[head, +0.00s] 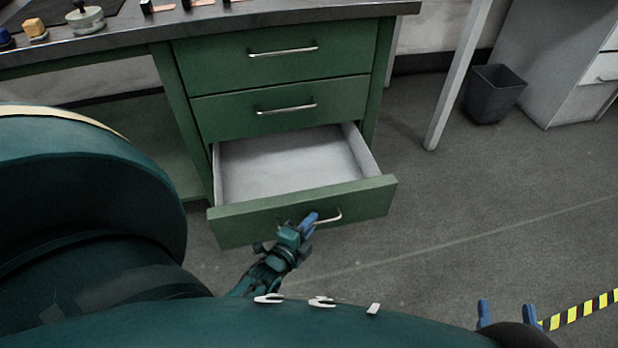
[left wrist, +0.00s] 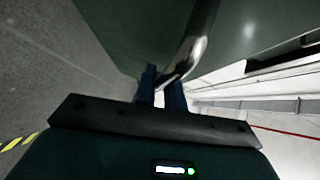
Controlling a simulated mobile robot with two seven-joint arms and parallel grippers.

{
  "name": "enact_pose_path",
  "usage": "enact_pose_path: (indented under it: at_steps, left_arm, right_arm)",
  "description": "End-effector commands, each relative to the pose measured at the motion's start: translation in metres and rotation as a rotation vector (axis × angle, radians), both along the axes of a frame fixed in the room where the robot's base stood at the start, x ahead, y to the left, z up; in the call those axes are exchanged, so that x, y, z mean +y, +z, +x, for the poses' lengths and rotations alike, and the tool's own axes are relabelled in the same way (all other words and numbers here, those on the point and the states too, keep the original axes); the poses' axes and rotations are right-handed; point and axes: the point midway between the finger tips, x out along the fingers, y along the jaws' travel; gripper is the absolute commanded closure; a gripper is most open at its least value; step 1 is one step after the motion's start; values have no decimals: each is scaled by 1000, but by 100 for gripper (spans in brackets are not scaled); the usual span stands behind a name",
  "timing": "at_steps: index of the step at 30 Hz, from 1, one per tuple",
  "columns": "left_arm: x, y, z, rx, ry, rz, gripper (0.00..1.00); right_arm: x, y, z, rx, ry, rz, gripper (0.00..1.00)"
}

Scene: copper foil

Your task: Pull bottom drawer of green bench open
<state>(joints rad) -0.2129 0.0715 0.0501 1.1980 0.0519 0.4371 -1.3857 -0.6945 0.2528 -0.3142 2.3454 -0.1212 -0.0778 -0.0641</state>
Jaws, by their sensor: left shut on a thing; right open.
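The green bench (head: 186,110) stands ahead with a stack of three drawers. Its bottom drawer (head: 245,229) is pulled out, and its white inside (head: 285,163) shows empty. The top drawer (head: 285,75) and the middle drawer (head: 235,110) are closed. My left gripper (head: 308,222) is at the bottom drawer's front, shut on its metal handle (head: 333,217). In the left wrist view the blue fingers (left wrist: 162,90) are around the handle (left wrist: 198,45). My right gripper (head: 508,316) is open and empty at the bottom right, away from the bench.
A dark waste bin (head: 494,95) stands on the floor right of the bench, beyond a pale leg (head: 455,80). A white cabinet (head: 565,60) is at the far right. Grey floor (head: 450,210) right of the drawer is clear. Yellow-black tape (head: 580,310) lies at the lower right.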

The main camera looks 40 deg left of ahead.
Motion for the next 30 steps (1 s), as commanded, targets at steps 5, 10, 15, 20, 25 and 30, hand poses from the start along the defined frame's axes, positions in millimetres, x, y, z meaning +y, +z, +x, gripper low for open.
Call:
enact_pose_path:
  at_steps: [5, 10, 15, 20, 25, 30]
  left_arm:
    - [-1, 0, -1, -1, -1, 1, 100]
    - [-1, 0, -1, -1, -1, 1, 100]
    - [-1, 0, -1, -1, -1, 1, 85]
    - [-1, 0, -1, -1, -1, 1, 72]
    - [-1, 0, -1, -1, 0, 1, 68]
    - [-1, 0, -1, -1, 0, 1, 68]
  right_arm:
    - [0, 1, 0, 5, -1, 1, 57]
    - [0, 0, 0, 7, -1, 0, 57]
    - [-1, 0, 0, 6, -2, 1, 57]
    - [-1, 0, 0, 6, -2, 1, 57]
    - [-1, 0, 0, 6, -2, 1, 57]
    - [0, 1, 0, 7, -3, 1, 57]
